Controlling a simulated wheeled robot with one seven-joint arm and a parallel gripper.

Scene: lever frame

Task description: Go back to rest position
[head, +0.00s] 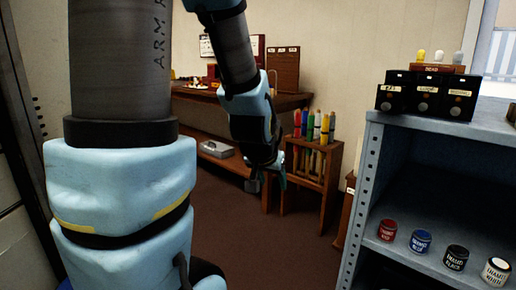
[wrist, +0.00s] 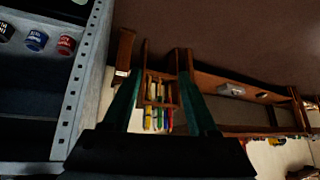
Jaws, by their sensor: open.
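My gripper (head: 268,184) hangs at the end of my blue and grey arm, in the middle of the head view. It points down in front of the wooden rack and touches nothing that I can see. In the wrist view my gripper (wrist: 160,105) shows two dark green fingers spread apart with nothing between them but the distant rack. The jaws are open and empty.
A wooden rack (head: 328,170) with several coloured tubes stands behind my gripper. A grey-blue metal shelf (head: 366,190) with several paint tins and dark drawers stands at the right. A workbench (head: 196,97) is at the back. Brown floor (head: 235,235) is clear below.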

